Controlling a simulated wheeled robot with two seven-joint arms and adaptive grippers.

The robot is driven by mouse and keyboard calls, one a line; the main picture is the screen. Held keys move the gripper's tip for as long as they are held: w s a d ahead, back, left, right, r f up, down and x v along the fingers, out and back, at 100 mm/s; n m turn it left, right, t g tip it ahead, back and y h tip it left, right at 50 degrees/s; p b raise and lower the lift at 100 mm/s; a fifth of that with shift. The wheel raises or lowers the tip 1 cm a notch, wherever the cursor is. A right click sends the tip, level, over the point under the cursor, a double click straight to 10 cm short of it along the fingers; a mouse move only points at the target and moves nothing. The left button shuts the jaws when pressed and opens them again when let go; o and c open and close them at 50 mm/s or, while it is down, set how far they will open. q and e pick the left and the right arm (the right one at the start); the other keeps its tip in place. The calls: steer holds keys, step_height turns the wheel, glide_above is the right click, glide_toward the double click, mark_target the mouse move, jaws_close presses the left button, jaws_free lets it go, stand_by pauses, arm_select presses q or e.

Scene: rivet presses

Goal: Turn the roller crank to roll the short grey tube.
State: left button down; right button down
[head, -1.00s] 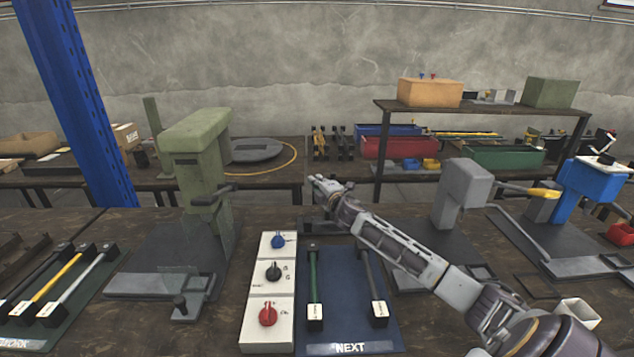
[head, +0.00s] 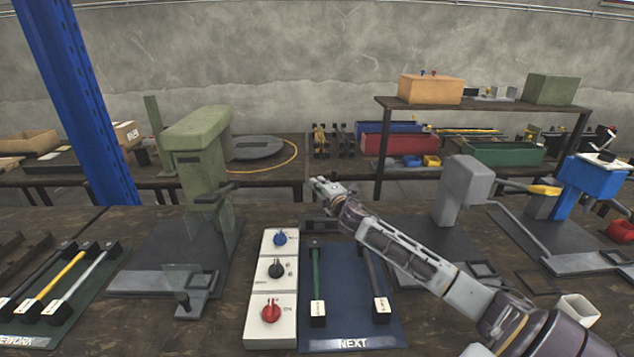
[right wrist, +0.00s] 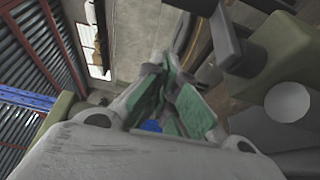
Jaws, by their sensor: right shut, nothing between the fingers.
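A grey tube (head: 374,283) with a white tag lies on the dark blue mat marked NEXT (head: 352,343), right of a green tube (head: 316,280). My right arm partly covers its far end. Another light grey tube (head: 78,284) lies on the mat at the left edge. My right gripper (head: 318,183) is shut and empty, raised behind the NEXT mat. Its green finger pads (right wrist: 170,100) show in the right wrist view. My left gripper is out of view.
A white panel (head: 260,327) with blue, black and red knobs stands left of the NEXT mat. A grey press (head: 463,185) and a blue machine (head: 595,180) stand to the right. A shelf (head: 484,109) rises behind. A blue post (head: 75,95) stands at left.

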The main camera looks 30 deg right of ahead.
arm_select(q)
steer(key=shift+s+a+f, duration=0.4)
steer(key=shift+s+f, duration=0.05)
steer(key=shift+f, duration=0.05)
arm_select(e)
steer(key=s+a, duration=0.2)
steer(key=s, duration=0.4)
steer(key=shift+s, duration=0.15)
arm_select(q)
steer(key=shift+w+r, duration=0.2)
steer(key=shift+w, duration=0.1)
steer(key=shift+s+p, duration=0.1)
steer(key=shift+p, duration=0.2)
arm_select(e)
steer(key=shift+r, duration=0.15)
